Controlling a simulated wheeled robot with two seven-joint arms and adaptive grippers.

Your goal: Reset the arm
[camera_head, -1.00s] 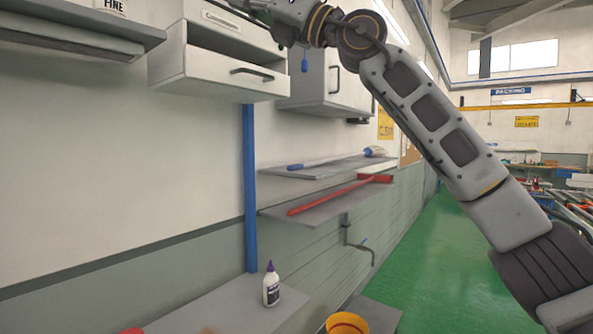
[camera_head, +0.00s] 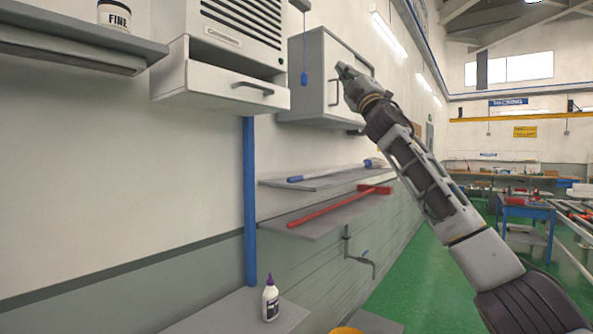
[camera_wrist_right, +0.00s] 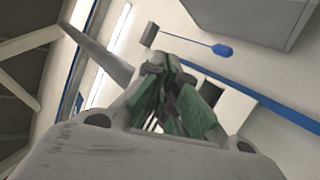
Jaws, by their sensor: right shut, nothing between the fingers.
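My right arm comes up from the lower right in the head view. My right gripper (camera_head: 343,72) is at its raised end, in front of the grey wall cabinet (camera_head: 304,75) and a little right of the hanging blue pull (camera_head: 304,79). In the right wrist view my right gripper (camera_wrist_right: 160,72) is shut and empty, its green-padded fingers together. The blue pull (camera_wrist_right: 222,50) and the cabinet's underside (camera_wrist_right: 255,15) also show there, apart from the fingers. My left gripper is in neither view.
A white unit with an open drawer (camera_head: 222,88) hangs left of the cabinet. Shelves below hold a red long-handled tool (camera_head: 335,207) and a blue-handled one (camera_head: 325,174). A white bottle (camera_head: 270,300) stands on the lower bench. The green floor (camera_head: 430,275) at right is partly clear.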

